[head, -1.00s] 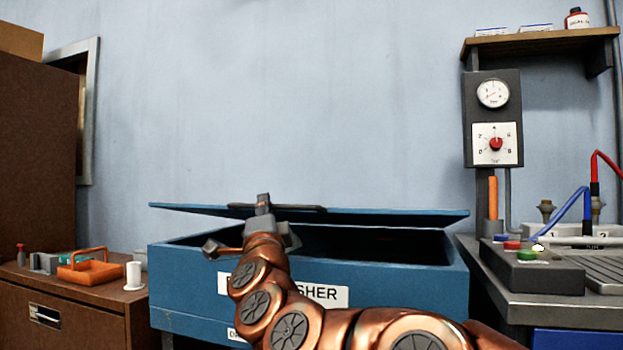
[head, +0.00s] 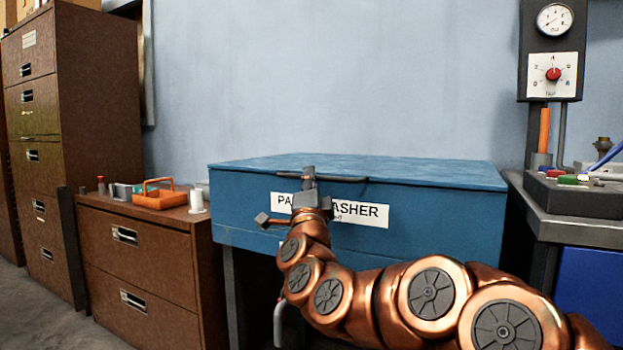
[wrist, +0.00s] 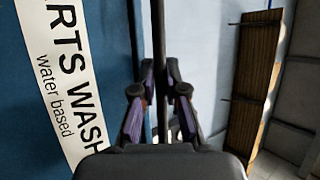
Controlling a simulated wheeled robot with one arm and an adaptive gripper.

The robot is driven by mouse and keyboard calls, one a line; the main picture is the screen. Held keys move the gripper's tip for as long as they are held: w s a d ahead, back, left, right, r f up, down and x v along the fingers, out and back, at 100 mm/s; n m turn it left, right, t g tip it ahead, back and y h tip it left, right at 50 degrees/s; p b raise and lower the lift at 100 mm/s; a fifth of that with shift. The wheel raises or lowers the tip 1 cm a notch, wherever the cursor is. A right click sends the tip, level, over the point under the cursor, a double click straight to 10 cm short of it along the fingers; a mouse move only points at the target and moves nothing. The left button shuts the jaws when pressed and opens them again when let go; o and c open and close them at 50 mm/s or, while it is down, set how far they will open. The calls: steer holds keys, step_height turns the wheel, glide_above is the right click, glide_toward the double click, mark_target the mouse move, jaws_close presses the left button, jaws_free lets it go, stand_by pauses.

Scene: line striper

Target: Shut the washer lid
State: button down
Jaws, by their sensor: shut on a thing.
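The blue parts washer (head: 450,215) stands in the middle of the head view, with a white label (head: 362,212) on its front. Its lid (head: 420,170) lies flat on the box, and no dark gap shows under it. A dark bar handle (head: 345,179) runs along the lid's front edge. My gripper (head: 309,175) is at this handle, shut on it. In the wrist view my gripper (wrist: 160,95) has the dark handle bar (wrist: 159,45) running between its fingers, beside the washer front (wrist: 110,40). My gripper hides part of the label in the head view.
A brown low cabinet (head: 150,260) stands left of the washer, with an orange basket (head: 160,198) and a white cylinder (head: 196,201) on top. A bench with a control box (head: 575,193) stands close on the right. Bare floor (head: 35,315) shows at lower left.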

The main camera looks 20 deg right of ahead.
steer(key=shift+w+d+f, duration=0.1)
steer(key=shift+d+f, duration=0.15)
steer(key=shift+f, duration=0.3)
steer(key=c, duration=1.2)
jaws_free()
steer(key=shift+d+r, duration=0.1)
steer(key=shift+d, duration=0.05)
steer(key=shift+r, duration=0.15)
steer(key=v, duration=0.7)
steer(key=shift+s+a, duration=0.25)
